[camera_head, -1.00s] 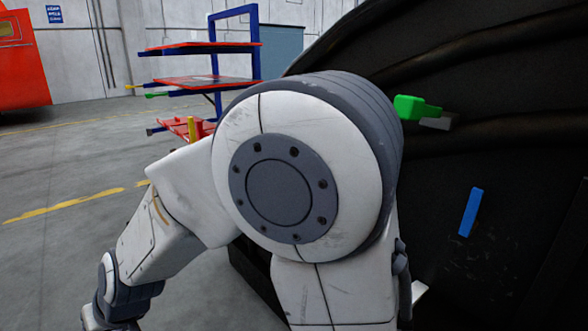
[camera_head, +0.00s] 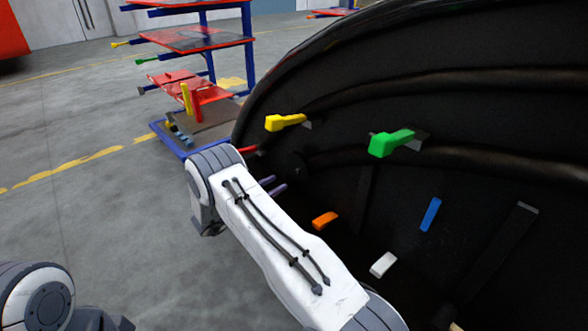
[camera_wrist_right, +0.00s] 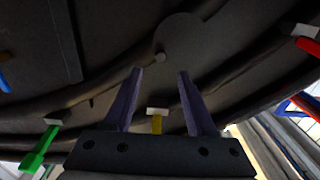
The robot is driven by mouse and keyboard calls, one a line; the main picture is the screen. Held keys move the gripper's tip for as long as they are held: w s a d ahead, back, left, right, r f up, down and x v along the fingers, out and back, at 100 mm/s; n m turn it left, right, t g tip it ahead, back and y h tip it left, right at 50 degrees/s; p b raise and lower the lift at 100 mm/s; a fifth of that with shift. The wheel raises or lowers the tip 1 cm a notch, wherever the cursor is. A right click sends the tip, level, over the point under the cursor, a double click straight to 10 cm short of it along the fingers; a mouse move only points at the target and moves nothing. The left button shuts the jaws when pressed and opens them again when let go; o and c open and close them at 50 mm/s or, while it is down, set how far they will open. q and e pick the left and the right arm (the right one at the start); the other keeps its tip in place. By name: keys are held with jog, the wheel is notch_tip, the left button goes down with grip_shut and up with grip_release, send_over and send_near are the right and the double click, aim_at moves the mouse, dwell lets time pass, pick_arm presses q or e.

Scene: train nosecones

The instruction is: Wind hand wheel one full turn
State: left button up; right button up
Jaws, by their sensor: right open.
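In the head view the wheel is hard to make out in the dark. My right gripper (camera_head: 272,186) shows there as two purple fingers beyond my white forearm, close to the shell. In the right wrist view my right gripper (camera_wrist_right: 158,78) is open and empty, its fingers pointing toward the disc and apart from it. My left arm shows at the lower left, but its gripper is out of frame.
The black shell (camera_head: 470,110) carries yellow (camera_head: 285,122), green (camera_head: 390,142), orange (camera_head: 325,220), blue (camera_head: 430,214) and white (camera_head: 383,264) handles. A blue rack with red shelves (camera_head: 205,38) stands behind at the left. The grey floor (camera_head: 90,200) at left is clear.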

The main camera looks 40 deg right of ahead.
aim_at(305, 172)
jog(key=d, duration=0.8)
jog(key=shift+w+d+p, duration=0.35)
jog(key=shift+w+d, duration=0.05)
grip_shut()
jog(key=m+b, duration=0.1)
jog(key=f+m+b, duration=0.1)
jog(key=m+b, duration=0.1)
jog(key=shift+s+f, duration=0.2)
jog(key=shift+f, duration=0.1)
jog(key=shift+f+m+b, duration=0.1)
jog(key=shift+m+b, duration=0.4)
jog(key=shift+m, duration=0.2)
